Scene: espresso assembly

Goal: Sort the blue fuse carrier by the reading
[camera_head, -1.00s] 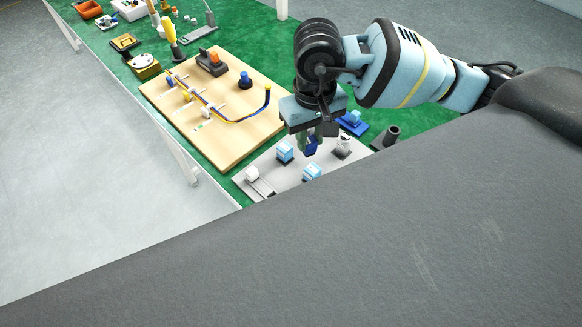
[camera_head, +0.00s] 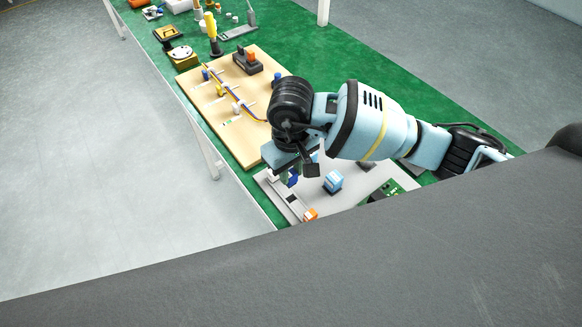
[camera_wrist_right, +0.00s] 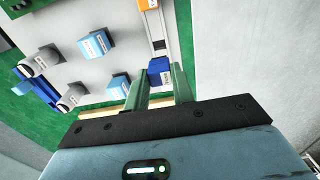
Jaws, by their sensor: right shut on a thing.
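The blue fuse carrier (camera_head: 293,181) is in my right gripper (camera_head: 289,177), above the left part of the grey panel (camera_head: 355,191). In the right wrist view the blue carrier (camera_wrist_right: 159,66) shows at the tips of the green fingers (camera_wrist_right: 160,85), which are shut on it. It is close to a rail (camera_wrist_right: 155,30) on the panel; whether it touches the rail I cannot tell. An orange block (camera_wrist_right: 148,4) sits at the rail's far end and also shows in the head view (camera_head: 310,214). My left gripper is out of view. No reading is legible.
Light blue labelled blocks (camera_wrist_right: 95,45) stand on the panel beside the rail; one shows in the head view (camera_head: 333,181). Grey cylindrical parts (camera_wrist_right: 40,62) and a blue part (camera_wrist_right: 38,88) lie further left. A wooden board (camera_head: 238,135) with wires is behind. A green circuit board (camera_head: 390,190) is at right.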

